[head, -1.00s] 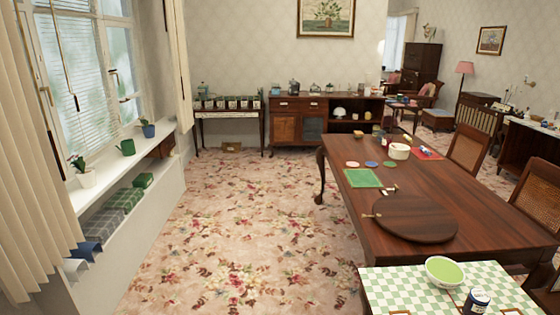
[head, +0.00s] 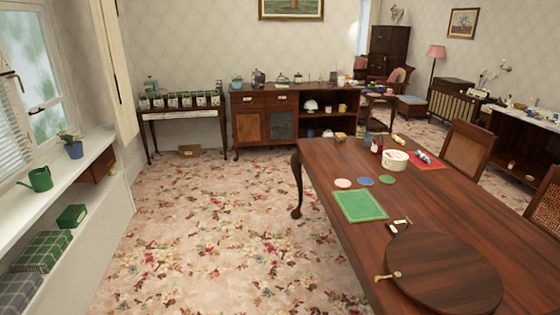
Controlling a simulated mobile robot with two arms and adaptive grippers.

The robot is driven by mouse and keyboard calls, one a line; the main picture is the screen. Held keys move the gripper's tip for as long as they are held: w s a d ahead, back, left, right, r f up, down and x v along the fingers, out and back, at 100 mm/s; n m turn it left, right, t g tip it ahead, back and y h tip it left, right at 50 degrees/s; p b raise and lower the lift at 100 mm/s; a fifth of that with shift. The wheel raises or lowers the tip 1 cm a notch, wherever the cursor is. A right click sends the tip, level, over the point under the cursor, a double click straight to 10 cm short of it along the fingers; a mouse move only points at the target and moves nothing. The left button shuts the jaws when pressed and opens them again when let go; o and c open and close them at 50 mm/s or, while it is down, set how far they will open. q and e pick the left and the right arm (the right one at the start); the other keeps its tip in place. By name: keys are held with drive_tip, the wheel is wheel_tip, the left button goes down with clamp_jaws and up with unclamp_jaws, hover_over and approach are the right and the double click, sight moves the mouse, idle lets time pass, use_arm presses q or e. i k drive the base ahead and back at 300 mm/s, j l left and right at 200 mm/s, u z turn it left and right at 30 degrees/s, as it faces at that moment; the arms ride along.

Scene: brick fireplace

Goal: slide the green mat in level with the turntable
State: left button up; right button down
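The green mat (head: 360,205) lies flat on the dark wooden table (head: 330,160), close to its left edge. The turntable (head: 445,275), a round dark wooden disc, lies nearer to me on the same table, to the right of the mat and apart from it. A small brass-coloured handle (head: 387,276) sticks out at the turntable's left rim. Neither of my grippers shows in the head view.
Three round coasters (head: 365,181) lie just beyond the mat. A small pale-labelled item (head: 399,224) lies between mat and turntable. A white pot (head: 395,160) and a red mat (head: 427,161) are farther back. Carpet (head: 220,240) left of the table is clear.

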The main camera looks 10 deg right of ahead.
sight(357, 205)
drive_tip(key=i+z, duration=0.1)
drive_tip(key=i, duration=0.45)
drive_tip(key=i+j+z, duration=0.1)
drive_tip(key=i, duration=0.5)
drive_tip(key=i+j+z, duration=0.1)
drive_tip(key=i, duration=0.45)
